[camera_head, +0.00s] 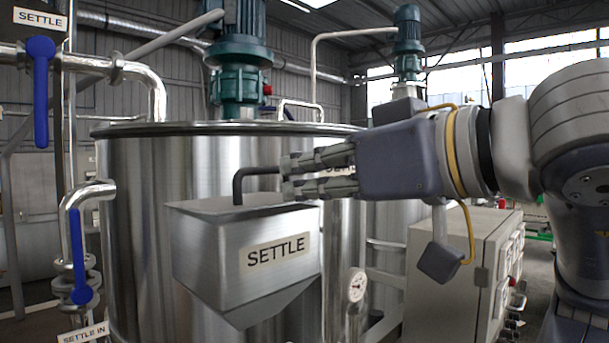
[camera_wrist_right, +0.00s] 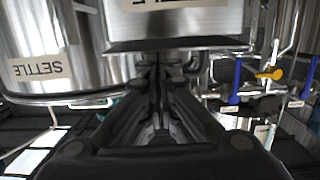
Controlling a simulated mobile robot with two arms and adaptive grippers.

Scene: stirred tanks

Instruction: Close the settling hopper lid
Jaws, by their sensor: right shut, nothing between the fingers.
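The settling hopper (camera_head: 205,260) is a steel box with a sloped base and a SETTLE label, in front of the large tank. Its lid (camera_head: 262,203) appears to lie flat across the top; I cannot tell if it is fully flush. A dark bent handle (camera_head: 238,184) rises from it, its right end hidden behind my fingers. My right gripper (camera_head: 287,177) is shut and empty, just above the lid beside the handle; contact is unclear. In the right wrist view, the hopper (camera_wrist_right: 240,22) is upside down, beyond my fingertips (camera_wrist_right: 160,62). My left gripper is out of view.
The steel tank (camera_head: 140,200) stands close behind the hopper. Pipes with blue valve levers (camera_head: 78,255) are at the left. A gauge (camera_head: 356,284) is right of the hopper, and a grey control box (camera_head: 450,265) stands below my right arm.

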